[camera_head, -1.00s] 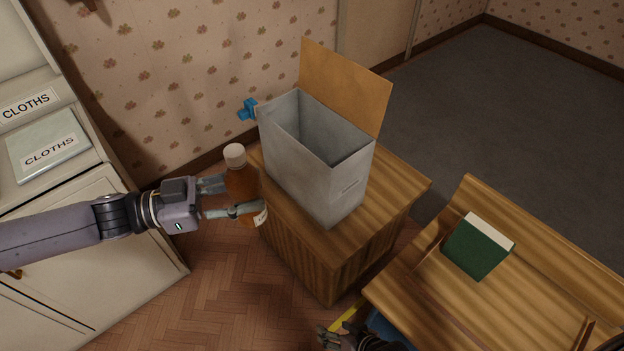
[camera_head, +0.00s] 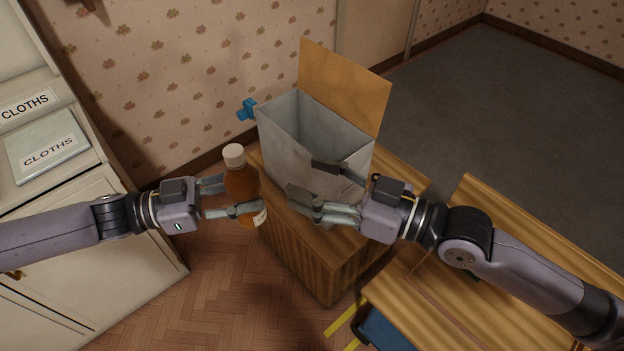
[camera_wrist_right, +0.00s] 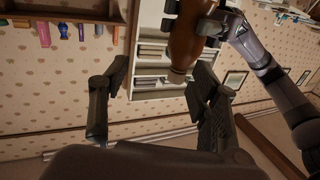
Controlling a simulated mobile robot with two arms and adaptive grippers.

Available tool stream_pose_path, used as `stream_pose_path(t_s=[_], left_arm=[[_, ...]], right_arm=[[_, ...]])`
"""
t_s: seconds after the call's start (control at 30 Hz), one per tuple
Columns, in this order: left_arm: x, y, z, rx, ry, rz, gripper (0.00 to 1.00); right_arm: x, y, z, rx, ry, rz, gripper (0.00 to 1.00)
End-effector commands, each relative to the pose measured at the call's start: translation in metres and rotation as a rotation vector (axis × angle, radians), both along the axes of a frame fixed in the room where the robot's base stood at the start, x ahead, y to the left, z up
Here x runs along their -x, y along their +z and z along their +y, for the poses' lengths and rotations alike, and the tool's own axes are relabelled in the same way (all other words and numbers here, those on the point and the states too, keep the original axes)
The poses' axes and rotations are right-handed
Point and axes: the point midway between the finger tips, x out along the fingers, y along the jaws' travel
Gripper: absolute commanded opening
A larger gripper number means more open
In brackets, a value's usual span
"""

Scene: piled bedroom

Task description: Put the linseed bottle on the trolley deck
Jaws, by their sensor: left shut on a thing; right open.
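The linseed bottle (camera_head: 241,180) is amber with a white cap and part of a pale label. It is upright, held in the air by my left gripper (camera_head: 238,196), which is shut on it, left of the wooden cabinet. My right gripper (camera_head: 310,182) is open and empty, just right of the bottle and in front of the grey box, fingers pointing at the bottle. The bottle also shows in the right wrist view (camera_wrist_right: 186,40), beyond my open right fingers (camera_wrist_right: 150,100) and not between them. I cannot make out the trolley deck for certain.
An open grey box (camera_head: 290,150) with a raised brown flap (camera_head: 343,85) stands on the wooden cabinet (camera_head: 310,260). A wooden desk (camera_head: 430,320) is at lower right, with a blue object (camera_head: 385,332) and yellow floor stripes (camera_head: 343,318) beside it. A cloths cupboard (camera_head: 90,240) stands left.

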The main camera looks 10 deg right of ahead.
Motion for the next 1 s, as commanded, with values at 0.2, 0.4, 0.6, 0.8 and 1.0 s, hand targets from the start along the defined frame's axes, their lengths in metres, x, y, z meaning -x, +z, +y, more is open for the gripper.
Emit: stream_pose_path(t_s=[0.2,0.4,0.6,0.8,1.0], left_arm=[[0.000,0.001,0.000,0.001,0.000,-0.001,0.02],[0.000,0.001,0.000,0.001,0.000,-0.001,0.02],[0.000,0.001,0.000,0.001,0.000,-0.001,0.02],[0.000,0.001,0.000,0.001,0.000,-0.001,0.02],[0.000,0.001,0.000,0.001,-0.001,-0.001,0.02]], right_arm=[[0.026,0.031,0.010,-0.001,0.071,-0.052,0.56],[0.021,0.034,0.021,-0.007,0.074,-0.057,0.56],[0.006,0.034,0.045,-0.009,0.074,-0.056,0.56],[-0.011,0.034,0.073,-0.008,0.075,-0.056,0.56],[-0.027,0.033,0.097,-0.004,0.074,-0.056,0.56]])
